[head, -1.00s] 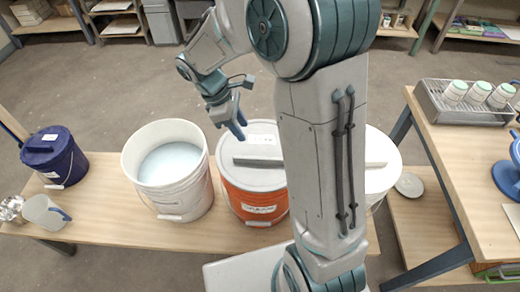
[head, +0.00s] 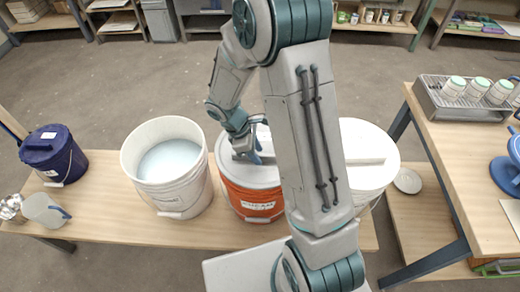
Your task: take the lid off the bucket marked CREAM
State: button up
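The orange bucket (head: 238,200) stands on the low bench with a pale lid (head: 228,168) on it. A light label on its front bears dark lettering that seems to read CREAM, though it is small and blurred. A raised grey bar handle (head: 240,157) crosses the lid. My gripper (head: 256,154) points down at the lid, with a blue finger in front of the handle bar. My arm covers the right part of this lid. The other finger is not clear, so I cannot tell whether the gripper is open or shut, or touching the bar.
An open white bucket (head: 185,198) with pale blue contents stands left of the orange one. A white lidded bucket (head: 372,185) stands right, partly behind my arm. A navy lidded bucket (head: 66,163) and a jug (head: 40,212) are at the bench's left end.

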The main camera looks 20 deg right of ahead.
jog(key=shift+d+f, duration=0.1)
jog(key=shift+f, duration=0.2)
jog(key=shift+s+f, duration=0.1)
jog(key=shift+f, duration=0.05)
grip_shut()
dwell(0.3)
